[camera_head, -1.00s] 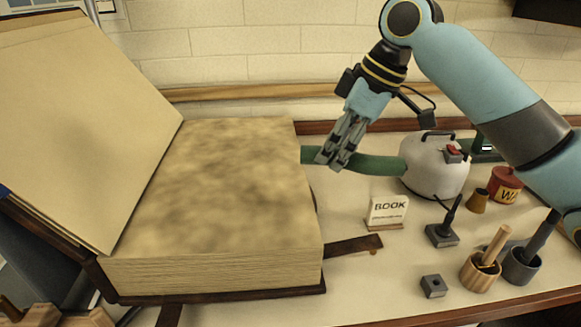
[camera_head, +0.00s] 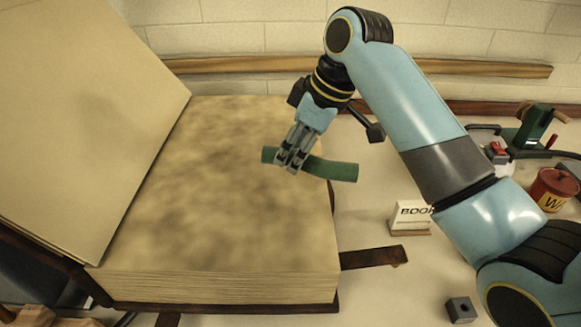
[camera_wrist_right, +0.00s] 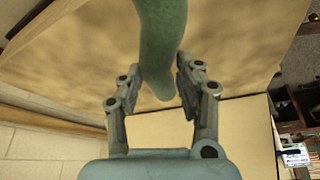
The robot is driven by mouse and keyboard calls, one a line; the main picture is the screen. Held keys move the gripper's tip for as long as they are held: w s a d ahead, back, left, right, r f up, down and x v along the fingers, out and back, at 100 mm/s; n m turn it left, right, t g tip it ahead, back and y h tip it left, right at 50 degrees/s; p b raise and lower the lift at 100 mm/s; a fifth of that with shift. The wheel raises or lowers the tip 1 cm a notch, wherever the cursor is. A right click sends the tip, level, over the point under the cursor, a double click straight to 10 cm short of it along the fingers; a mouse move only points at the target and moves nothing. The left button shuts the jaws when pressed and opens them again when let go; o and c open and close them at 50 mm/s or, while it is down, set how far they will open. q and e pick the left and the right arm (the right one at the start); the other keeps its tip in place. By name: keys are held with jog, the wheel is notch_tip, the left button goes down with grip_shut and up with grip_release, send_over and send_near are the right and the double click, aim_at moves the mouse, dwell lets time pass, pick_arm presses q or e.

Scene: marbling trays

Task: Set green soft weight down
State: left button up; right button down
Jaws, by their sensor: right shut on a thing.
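The green soft weight (camera_head: 333,170) is a slightly curved green roll. My right gripper (camera_head: 291,163) is shut on it near its left end, over the right part of the open book's page (camera_head: 200,235). The roll's right end reaches past the page's right edge. In the right wrist view the weight (camera_wrist_right: 162,45) runs between the two fingers of the gripper (camera_wrist_right: 155,85), with the mottled page beyond it. I cannot tell whether the weight touches the page. My left gripper is not in view.
The book's raised cover and leaves (camera_head: 75,110) stand at the left. A strap (camera_head: 375,257) sticks out from the book's right side. A BOOK sign (camera_head: 410,217), a small dark block (camera_head: 461,309) and a red tin (camera_head: 553,188) stand to the right. A wooden rail (camera_head: 450,68) runs along the wall.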

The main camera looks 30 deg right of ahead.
aim_at(316, 159)
jog(key=shift+w+a+f, duration=0.15)
jog(key=shift+a+f, duration=0.05)
jog(key=shift+a, duration=0.2)
jog(key=shift+f, duration=0.3)
notch_tip(316, 159, down, 3)
jog(key=shift+r, duration=0.2)
jog(key=shift+f, duration=0.4)
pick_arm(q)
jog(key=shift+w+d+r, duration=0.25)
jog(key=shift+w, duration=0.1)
pick_arm(e)
jog(key=shift+f, duration=0.15)
jog(key=c, duration=0.9)
grip_release()
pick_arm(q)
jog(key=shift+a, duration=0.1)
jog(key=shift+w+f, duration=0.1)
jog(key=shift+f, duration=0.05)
pick_arm(e)
jog(key=v, duration=1.2)
